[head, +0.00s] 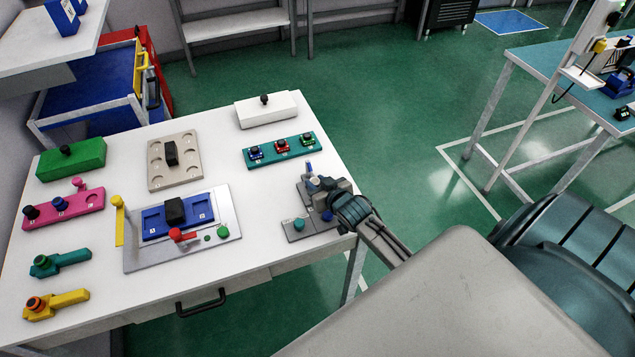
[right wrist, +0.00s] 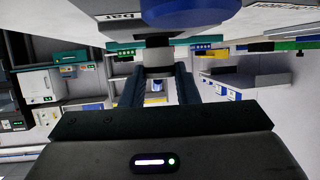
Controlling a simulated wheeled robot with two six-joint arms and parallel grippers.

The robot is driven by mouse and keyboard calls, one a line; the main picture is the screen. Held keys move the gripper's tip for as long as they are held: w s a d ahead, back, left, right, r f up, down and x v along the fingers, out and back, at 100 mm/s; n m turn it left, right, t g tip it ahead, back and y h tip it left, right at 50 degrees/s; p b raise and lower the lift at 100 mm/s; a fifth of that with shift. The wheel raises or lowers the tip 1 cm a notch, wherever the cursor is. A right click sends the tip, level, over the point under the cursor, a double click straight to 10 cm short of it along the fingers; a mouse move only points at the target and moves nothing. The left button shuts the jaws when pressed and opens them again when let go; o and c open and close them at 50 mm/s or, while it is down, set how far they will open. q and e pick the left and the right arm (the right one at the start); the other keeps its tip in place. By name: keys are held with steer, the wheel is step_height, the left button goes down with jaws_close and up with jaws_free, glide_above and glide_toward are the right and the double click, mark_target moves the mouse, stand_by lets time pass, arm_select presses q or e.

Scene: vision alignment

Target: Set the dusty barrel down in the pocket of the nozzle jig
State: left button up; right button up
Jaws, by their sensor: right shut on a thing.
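My right gripper (head: 322,188) reaches in from the right over the right edge of the white table. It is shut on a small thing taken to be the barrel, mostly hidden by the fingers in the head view. In the right wrist view a pale grey piece (right wrist: 157,57) sits between the fingertips. A grey fixture (head: 296,234) with a teal disc lies under and beside the gripper; I take it for the nozzle jig. The gripper hides much of it, and I cannot tell whether the held thing touches it. My left gripper is not in view.
A grey station with a blue tray (head: 155,224) and red lever lies left of the gripper. A teal rack (head: 268,154), beige holed plate (head: 187,178), white block (head: 283,108), green block (head: 85,156) and pink rack (head: 50,212) stand around. Bare table lies between them.

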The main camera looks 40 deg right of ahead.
steer(key=shift+f, duration=0.45)
steer(key=o, duration=1.1)
steer(key=shift+s+r+b, duration=0.1)
steer(key=shift+s+b, duration=0.25)
steer(key=shift+s, duration=0.1)
steer(key=b+v, duration=0.2)
steer(key=v, duration=0.6)
steer(key=shift+s+r, duration=0.1)
steer(key=shift+s, duration=0.2)
steer(key=shift+s+a+r, duration=0.15)
steer(key=shift+s+r, duration=0.2)
steer(key=shift+s, duration=0.2)
